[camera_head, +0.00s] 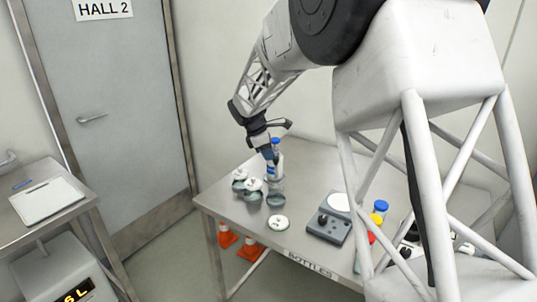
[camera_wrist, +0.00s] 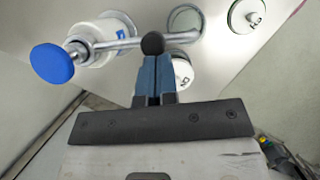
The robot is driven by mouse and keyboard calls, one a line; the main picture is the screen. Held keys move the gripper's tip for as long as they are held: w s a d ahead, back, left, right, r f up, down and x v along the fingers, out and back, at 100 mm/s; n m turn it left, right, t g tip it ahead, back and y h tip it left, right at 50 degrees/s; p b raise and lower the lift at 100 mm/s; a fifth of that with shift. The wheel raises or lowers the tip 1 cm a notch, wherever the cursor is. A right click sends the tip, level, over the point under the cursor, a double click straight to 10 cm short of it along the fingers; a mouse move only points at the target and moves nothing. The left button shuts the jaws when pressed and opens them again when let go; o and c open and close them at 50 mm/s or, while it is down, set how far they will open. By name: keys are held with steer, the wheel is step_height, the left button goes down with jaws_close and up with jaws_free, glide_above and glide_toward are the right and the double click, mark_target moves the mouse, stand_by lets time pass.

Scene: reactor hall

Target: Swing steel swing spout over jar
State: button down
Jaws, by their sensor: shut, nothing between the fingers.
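The steel swing spout (camera_wrist: 125,43) is a thin tube running from a white dispenser bottle (camera_wrist: 106,36) with a blue cap (camera_wrist: 52,63). A black knob (camera_wrist: 152,43) sits partway along it. My gripper (camera_wrist: 153,60) is shut and empty, its blue fingertips at the knob; I cannot tell whether they touch. The spout's right end overlaps the near rim of an open glass jar (camera_wrist: 186,14) in the wrist view. In the head view my gripper (camera_head: 271,160) is in front of the dispenser, above the jar (camera_head: 275,198); the spout is mostly hidden there.
Jars with white lids (camera_head: 253,185) stand left of the dispenser, and another white lid (camera_head: 278,222) is in front.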

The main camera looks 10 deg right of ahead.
steer(key=a+r, duration=0.7)
steer(key=r, duration=0.2)
steer(key=shift+w+a+r, duration=0.15)
steer(key=shift+w+a, duration=0.1)
steer(key=shift+s, duration=0.1)
stand_by(0.4)
steer(key=s+d+r+m+y, duration=0.1)
steer(key=s+d+m, duration=0.15)
steer(key=s, duration=0.55)
steer(key=s+d+r+m+t+y, duration=0.1)
steer(key=s+d+r+m, duration=0.15)
steer(key=s, duration=0.55)
steer(key=s+d+r+m, duration=0.1)
steer(key=s+d+m, duration=0.15)
steer(key=s, duration=0.45)
steer(key=s+d+f+m+t+y, duration=0.1)
steer(key=s+f+m, duration=0.2)
steer(key=s, duration=0.9)
steer(key=s+d+f+m+t+y, duration=0.1)
steer(key=s+f+m, duration=0.3)
steer(key=s, duration=0.9)
steer(key=shift+s+f+m, duration=0.2)
steer(key=shift+s+m, duration=0.05)
steer(key=shift+m, duration=0.8)
